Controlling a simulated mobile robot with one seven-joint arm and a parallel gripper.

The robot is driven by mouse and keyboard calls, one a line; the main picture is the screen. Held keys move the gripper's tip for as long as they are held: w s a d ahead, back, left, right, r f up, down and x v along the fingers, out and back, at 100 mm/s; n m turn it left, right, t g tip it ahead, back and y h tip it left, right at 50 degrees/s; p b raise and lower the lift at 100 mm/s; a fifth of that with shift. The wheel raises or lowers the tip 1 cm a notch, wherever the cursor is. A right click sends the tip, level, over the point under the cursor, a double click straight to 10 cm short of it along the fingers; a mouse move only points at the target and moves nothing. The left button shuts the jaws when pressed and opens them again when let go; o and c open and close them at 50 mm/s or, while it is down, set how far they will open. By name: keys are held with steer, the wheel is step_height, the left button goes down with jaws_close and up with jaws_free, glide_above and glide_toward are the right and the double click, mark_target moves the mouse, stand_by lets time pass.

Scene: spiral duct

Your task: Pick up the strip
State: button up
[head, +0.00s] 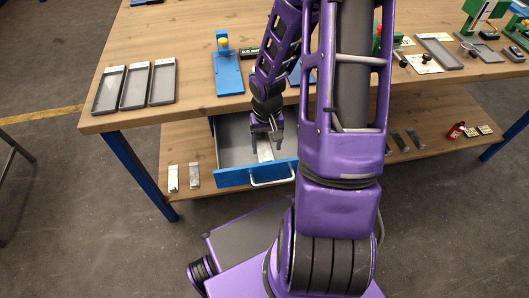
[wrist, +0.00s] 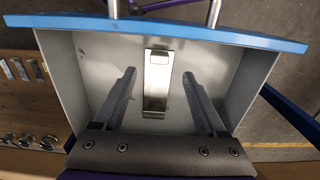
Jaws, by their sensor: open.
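A pale metal strip (wrist: 157,84) lies lengthwise on the floor of an open drawer (wrist: 91,82). The strip also shows in the head view (head: 265,150), partly hidden by my gripper (head: 267,136). The drawer has grey walls and a blue front (head: 233,178) with a metal handle. My gripper also shows in the wrist view (wrist: 159,76). It is open and empty, pointing down into the drawer, with one finger on each side of the strip. The exact height above the strip cannot be told.
The drawer walls stand close around my gripper. Above it is the wooden tabletop (head: 195,103) with three grey trays (head: 134,86) and a blue stand (head: 228,73). Two strip-like pieces (head: 194,176) lie on the lower shelf to the left; several dark ones lie to the right.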

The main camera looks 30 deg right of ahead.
mark_target(267, 155)
step_height(267, 155, down, 6)
steer(key=shift+r+b, duration=0.15)
steer(key=shift+b, duration=0.5)
jaws_close()
